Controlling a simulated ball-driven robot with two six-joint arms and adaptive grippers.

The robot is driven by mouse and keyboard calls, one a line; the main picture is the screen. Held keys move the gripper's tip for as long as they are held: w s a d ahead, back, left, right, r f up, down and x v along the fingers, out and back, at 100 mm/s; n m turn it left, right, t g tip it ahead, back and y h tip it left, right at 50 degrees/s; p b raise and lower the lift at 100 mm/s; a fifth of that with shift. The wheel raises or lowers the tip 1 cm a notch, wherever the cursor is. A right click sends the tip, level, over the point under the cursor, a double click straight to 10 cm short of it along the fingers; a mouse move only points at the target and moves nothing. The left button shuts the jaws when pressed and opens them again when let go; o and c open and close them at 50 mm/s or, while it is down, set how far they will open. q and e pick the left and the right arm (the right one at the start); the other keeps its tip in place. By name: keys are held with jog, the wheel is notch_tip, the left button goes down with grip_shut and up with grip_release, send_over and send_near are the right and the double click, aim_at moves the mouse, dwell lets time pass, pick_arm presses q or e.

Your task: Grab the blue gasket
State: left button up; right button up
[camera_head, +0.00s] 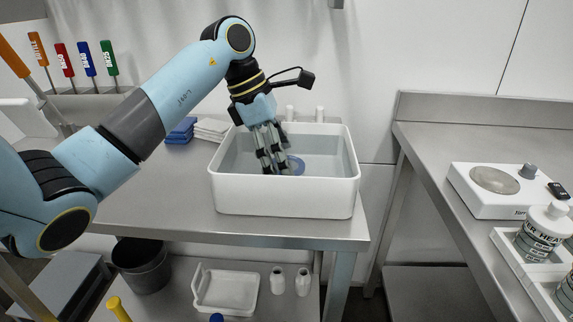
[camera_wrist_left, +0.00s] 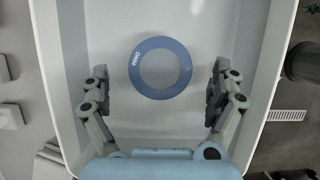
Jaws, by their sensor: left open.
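The blue gasket (camera_wrist_left: 160,95) is a flat ring lying on the floor of the white bin. In the head view only part of the gasket (camera_head: 296,165) shows, behind my left gripper's fingers. The white bin (camera_head: 285,195) stands on the steel table. My left gripper (camera_head: 277,170) reaches down into the bin from above. In the left wrist view the left gripper (camera_wrist_left: 160,92) is open and empty, with one finger on each side of the gasket and a gap to each. My right gripper is not in view.
Blue cloths (camera_head: 181,130) and white cloths (camera_head: 212,129) lie on the table behind the bin's left side. A right-hand counter holds a hotplate (camera_head: 497,184) and bottles (camera_head: 541,230). The table's left part is mostly clear.

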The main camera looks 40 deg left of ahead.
pick_arm(q)
jog(key=c, duration=0.9)
jog(key=shift+r, duration=0.15)
